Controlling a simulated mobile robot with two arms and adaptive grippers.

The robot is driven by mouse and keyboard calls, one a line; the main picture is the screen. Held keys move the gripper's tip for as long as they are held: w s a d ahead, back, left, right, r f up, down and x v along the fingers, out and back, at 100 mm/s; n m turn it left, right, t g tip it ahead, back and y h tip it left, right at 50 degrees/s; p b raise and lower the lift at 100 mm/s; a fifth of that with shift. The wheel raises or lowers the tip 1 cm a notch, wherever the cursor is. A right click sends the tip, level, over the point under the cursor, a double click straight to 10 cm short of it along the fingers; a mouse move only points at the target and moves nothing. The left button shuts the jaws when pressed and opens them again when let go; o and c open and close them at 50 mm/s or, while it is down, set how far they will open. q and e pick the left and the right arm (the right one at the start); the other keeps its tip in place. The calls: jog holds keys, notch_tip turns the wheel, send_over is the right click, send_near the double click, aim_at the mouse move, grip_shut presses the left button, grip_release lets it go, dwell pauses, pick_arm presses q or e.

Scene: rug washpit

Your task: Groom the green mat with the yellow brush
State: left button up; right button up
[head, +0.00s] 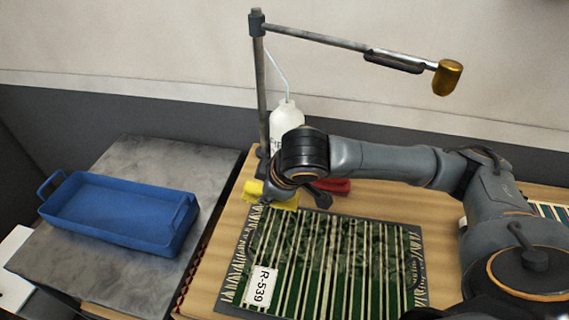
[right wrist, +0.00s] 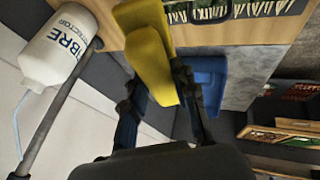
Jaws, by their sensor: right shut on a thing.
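My right gripper (head: 272,197) is at the mat's far left corner, shut on the yellow brush (head: 285,204). The yellow brush (right wrist: 148,50) also shows between the fingers in the right wrist view. I cannot tell whether the brush touches the mat. My left gripper is out of view.
A blue tray (head: 115,214) sits on a grey slab (head: 150,160) at the left. A white bottle (head: 286,117) and a metal post (head: 261,90) with an overhead arm stand behind the mat. A red object (head: 334,186) lies beyond the mat, and a striped piece (head: 548,211) lies far right.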

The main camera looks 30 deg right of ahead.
jog(key=shift+w+d+f+n+y, duration=0.2)
jog(key=shift+w+n+y, duration=0.25)
jog(key=shift+n, duration=0.45)
jog(key=n+y, duration=0.1)
jog(key=n, duration=0.1)
jog(key=w+n+p, duration=0.1)
jog(key=n, duration=0.1)
jog(key=n+g+y, duration=0.1)
jog(key=n, duration=0.1)
jog(key=shift+w+d+f+y, duration=0.1)
jog(key=shift+w+d+y, duration=0.2)
jog(key=shift+d+y, duration=0.1)
jog(key=shift+w+d+n+g+y+p, duration=0.15)
jog(key=shift+n+g+y+p, duration=0.15)
jog(key=shift+n, duration=0.4)
pick_arm(q)
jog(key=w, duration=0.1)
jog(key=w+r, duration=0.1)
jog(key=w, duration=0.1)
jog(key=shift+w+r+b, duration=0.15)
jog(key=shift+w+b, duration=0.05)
jog(key=shift+b, duration=0.15)
pick_arm(e)
jog(key=w+d+f+n+g+y, duration=0.2)
jog(key=d+f+n+g, duration=0.2)
jog(key=n, duration=0.5)
jog(key=shift+w+d+f+n+y, duration=0.15)
jog(key=shift+d+f+n+y, duration=0.3)
jog(key=shift+f, duration=0.25)
